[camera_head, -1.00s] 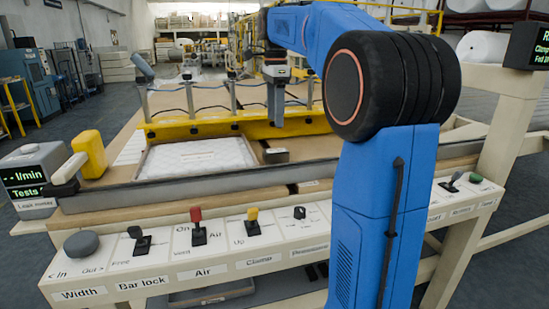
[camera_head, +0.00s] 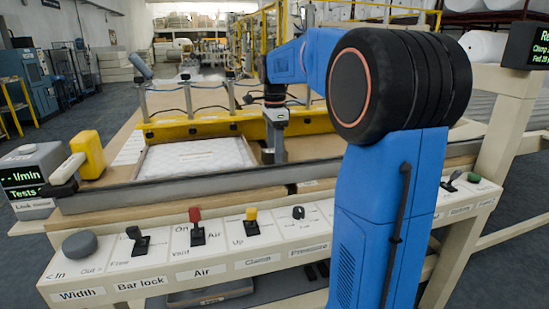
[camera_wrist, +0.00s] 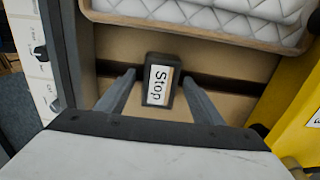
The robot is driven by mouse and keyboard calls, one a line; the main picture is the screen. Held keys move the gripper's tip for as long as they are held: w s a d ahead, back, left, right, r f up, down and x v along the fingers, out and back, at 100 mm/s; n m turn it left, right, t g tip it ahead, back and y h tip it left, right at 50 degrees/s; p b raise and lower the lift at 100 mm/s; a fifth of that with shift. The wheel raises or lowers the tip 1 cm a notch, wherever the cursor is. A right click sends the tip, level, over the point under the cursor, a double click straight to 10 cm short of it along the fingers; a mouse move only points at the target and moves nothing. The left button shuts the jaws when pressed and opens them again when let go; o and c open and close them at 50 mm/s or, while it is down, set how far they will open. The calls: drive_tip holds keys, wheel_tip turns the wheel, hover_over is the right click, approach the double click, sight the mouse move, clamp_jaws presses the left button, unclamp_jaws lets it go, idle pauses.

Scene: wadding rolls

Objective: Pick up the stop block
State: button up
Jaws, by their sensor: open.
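The stop block (camera_wrist: 160,82) is a small dark block with a white "Stop" label and a tan edge. In the wrist view it lies on the tan board, between the two fingers of my gripper (camera_wrist: 158,78). The fingers are apart, with a gap on each side of the block. In the head view my gripper (camera_head: 276,150) points down at the board, right of the quilted pad, and hides most or all of the block. How high the fingertips are relative to the block is hard to tell.
The white quilted pad (camera_head: 198,156) in its wooden frame is close to the block. A yellow bar (camera_head: 200,130) runs behind, and a grey rail (camera_head: 160,189) runs in front. The control panel with levers (camera_head: 198,236) is nearer me.

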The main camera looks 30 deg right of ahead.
drive_tip(key=shift+f, duration=0.25)
drive_tip(key=c, duration=1.5)
